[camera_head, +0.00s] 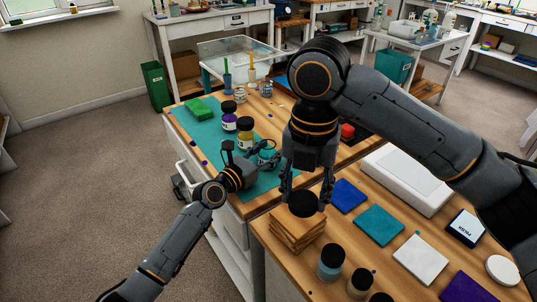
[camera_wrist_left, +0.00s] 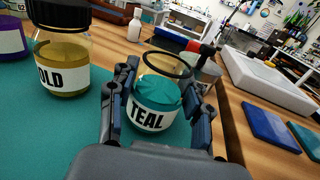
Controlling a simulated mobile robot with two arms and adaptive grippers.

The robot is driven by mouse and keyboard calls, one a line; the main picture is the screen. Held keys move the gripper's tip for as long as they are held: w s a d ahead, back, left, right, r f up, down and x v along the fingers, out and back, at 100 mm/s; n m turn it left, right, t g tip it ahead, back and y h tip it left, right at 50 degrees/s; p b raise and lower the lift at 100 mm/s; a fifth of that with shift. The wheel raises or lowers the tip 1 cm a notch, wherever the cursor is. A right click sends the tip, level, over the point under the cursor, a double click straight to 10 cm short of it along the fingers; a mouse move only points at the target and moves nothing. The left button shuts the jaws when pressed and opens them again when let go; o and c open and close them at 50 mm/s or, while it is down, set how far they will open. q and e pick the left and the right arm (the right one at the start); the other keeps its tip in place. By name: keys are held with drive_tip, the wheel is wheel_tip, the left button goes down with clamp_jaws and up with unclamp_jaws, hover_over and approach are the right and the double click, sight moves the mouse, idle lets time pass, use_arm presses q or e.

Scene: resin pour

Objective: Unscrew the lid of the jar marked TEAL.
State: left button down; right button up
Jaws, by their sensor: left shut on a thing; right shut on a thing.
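The TEAL jar (camera_wrist_left: 155,105) stands upright on the teal mat (camera_head: 206,135), its mouth open and no lid on it, with teal contents inside. It also shows in the head view (camera_head: 267,156), partly hidden by my left gripper (camera_head: 258,165). In the left wrist view, the fingers of my left gripper (camera_wrist_left: 158,110) are shut around the jar's sides. My right gripper (camera_head: 303,188) points down and is shut on a black lid (camera_head: 303,204) at the stack of wooden pieces (camera_head: 296,233). I cannot tell whether the lid touches the stack.
A jar marked with letters ending OLD (camera_wrist_left: 62,60) and a purple jar (camera_head: 229,116) stand close to the TEAL jar. Black-lidded jars, including a blue one (camera_head: 331,262), stand near the front. Coloured tiles (camera_head: 379,225) and a white box (camera_head: 408,180) occupy the right table.

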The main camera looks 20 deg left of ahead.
use_arm(q)
drive_tip(key=shift+r, duration=0.1)
drive_tip(key=shift+d, duration=0.1)
drive_tip(key=c, duration=0.6)
unclamp_jaws()
drive_tip(key=shift+f, duration=0.25)
drive_tip(key=shift+r, duration=0.15)
